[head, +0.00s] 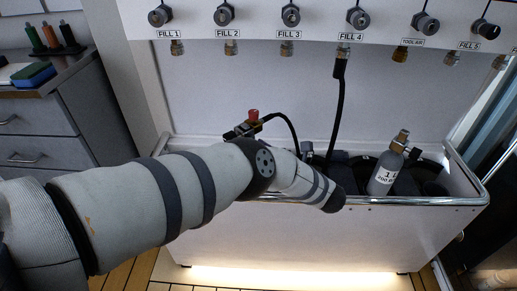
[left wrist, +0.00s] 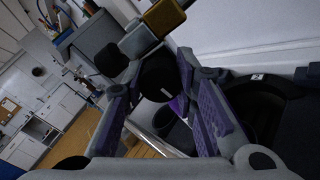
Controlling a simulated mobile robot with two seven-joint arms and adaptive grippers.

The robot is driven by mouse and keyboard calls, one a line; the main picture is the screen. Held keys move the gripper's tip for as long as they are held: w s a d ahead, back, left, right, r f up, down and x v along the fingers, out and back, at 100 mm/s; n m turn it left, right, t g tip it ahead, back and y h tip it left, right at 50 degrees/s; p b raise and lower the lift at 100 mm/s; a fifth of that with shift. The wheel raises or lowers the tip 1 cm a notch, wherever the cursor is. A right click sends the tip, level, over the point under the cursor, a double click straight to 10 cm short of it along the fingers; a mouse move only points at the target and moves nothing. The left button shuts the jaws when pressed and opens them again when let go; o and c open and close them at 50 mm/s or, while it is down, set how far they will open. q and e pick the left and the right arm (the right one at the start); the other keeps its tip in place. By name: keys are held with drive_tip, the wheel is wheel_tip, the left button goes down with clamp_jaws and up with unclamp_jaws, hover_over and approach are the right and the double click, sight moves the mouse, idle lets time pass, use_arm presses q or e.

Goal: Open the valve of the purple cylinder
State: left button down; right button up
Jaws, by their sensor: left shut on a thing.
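My left gripper (left wrist: 160,70) is shut on a round black knob (left wrist: 158,82), which sits between its two purple-padded fingers in the left wrist view. I take this to be the valve knob. A small patch of the purple cylinder (left wrist: 178,106) shows below the knob, between the fingers. A grey block and a brass-coloured block (left wrist: 164,16) are just beyond the knob. In the head view my left arm crosses the white trough and hides the purple cylinder. My left fingers cannot be made out there. My right gripper is in neither view.
A grey cylinder (head: 384,178) with a white label leans in the white trough (head: 408,205). A black hose (head: 338,110) hangs from FILL 4. A red-topped fitting (head: 253,114) with a hose stands behind my arm. The panel's knobs line the top. A drawer cabinet (head: 45,135) is at left.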

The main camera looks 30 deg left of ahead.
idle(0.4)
use_arm(q)
drive_tip(key=c, duration=1.3)
unclamp_jaws()
drive_tip(key=d, duration=0.2)
drive_tip(key=s+d, duration=0.1)
drive_tip(key=d, duration=0.4)
drive_tip(key=shift+s+d, duration=0.2)
drive_tip(key=shift+s, duration=0.05)
